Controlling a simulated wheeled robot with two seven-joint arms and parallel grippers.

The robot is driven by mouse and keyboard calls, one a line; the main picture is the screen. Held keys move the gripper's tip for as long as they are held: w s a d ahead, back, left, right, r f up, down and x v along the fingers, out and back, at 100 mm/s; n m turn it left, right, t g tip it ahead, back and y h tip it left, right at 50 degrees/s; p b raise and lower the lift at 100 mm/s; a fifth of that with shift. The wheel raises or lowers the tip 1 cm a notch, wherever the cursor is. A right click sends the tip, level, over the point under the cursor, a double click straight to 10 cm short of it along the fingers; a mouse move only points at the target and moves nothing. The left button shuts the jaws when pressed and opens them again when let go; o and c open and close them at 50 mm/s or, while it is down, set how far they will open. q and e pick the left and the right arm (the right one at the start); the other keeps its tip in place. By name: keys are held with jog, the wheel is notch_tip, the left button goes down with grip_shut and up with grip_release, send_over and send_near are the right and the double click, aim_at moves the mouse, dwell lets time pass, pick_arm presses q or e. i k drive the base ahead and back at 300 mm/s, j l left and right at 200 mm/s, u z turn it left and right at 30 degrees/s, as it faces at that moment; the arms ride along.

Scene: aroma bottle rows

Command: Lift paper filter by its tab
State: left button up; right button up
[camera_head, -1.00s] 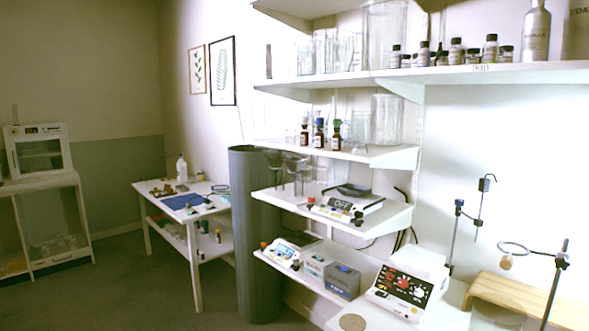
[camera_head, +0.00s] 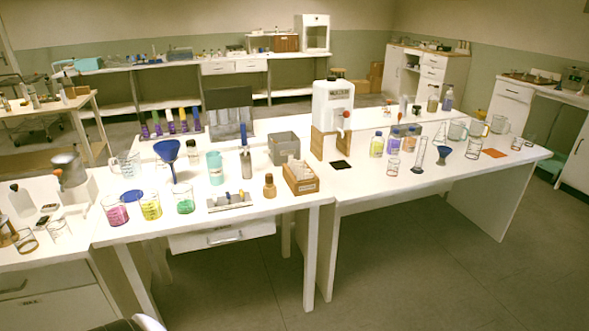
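I cannot pick out a paper filter or its tab for certain. A wooden box (camera_head: 302,186) holding white sheet-like contents stands near the front edge of the white table, and I cannot tell what the sheets are. A blue funnel (camera_head: 168,151) is at the left, with a beaker of green contents (camera_head: 184,205) below and to its right. A smaller blue funnel (camera_head: 443,153) stands among glassware on the right. Neither of my grippers is in view.
White tables (camera_head: 345,192) run across the middle, crowded with beakers, bottles and racks. A white dispenser (camera_head: 332,105) stands on a wooden stand near the centre. A grey bin (camera_head: 284,147) is beside it. Open floor lies in front at the right.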

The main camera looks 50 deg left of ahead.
aim_at(300, 177)
jog(key=u, duration=1.45)
